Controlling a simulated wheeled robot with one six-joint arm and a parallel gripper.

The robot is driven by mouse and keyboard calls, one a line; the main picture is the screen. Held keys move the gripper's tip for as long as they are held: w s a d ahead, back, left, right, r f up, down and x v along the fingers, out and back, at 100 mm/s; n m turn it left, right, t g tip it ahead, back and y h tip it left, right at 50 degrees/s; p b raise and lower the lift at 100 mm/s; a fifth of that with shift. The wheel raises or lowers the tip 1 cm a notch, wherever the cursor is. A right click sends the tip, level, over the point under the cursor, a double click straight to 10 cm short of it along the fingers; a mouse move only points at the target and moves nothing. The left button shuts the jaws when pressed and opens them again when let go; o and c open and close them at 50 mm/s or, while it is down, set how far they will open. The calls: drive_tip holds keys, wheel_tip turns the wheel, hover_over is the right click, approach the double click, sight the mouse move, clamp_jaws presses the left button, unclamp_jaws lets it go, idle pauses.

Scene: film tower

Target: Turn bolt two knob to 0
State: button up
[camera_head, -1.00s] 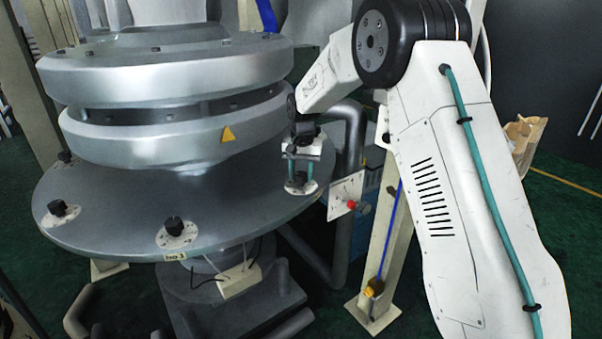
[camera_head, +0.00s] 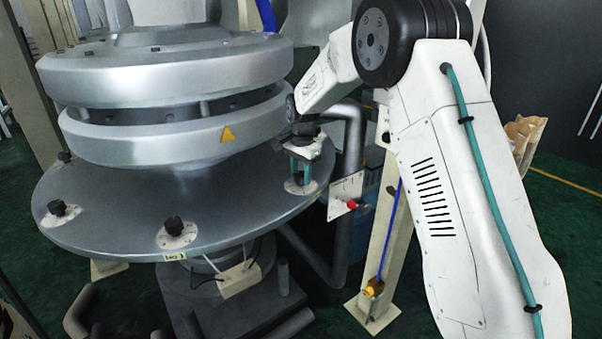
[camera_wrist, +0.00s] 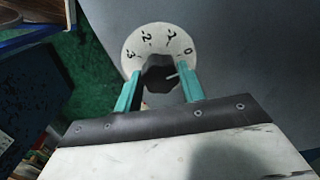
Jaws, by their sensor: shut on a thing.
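My gripper (camera_head: 301,178) is at the right side of the round grey table, lowered over a knob on a white dial plate (camera_head: 300,187). In the wrist view, the green fingers (camera_wrist: 159,88) are shut on the sides of the dark knob (camera_wrist: 158,77). The white dial (camera_wrist: 157,31) around it carries the marks 3, 2, 1 and 0 from left to right. The knob's pale pointer line (camera_wrist: 172,76) points right and slightly up, a little below the 0 mark. In the head view, my gripper hides most of this knob.
The round table (camera_head: 110,220) carries other dark knobs on white plates, at the front (camera_head: 174,227) and left (camera_head: 57,208). A grey ringed column (camera_head: 165,75) stands close left of my gripper. A plate with a red knob (camera_head: 351,204) and a pale post (camera_head: 385,250) stand right.

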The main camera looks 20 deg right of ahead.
sight(301, 174)
drive_tip(key=shift+a, duration=0.1)
idle(0.3)
drive_tip(key=o, duration=1)
drive_tip(key=shift+c, duration=0.2)
drive_tip(key=shift+r, duration=0.15)
wheel_tip(301, 174, up, 8)
drive_tip(key=shift+s+f, duration=0.1)
drive_tip(key=shift+f, duration=0.1)
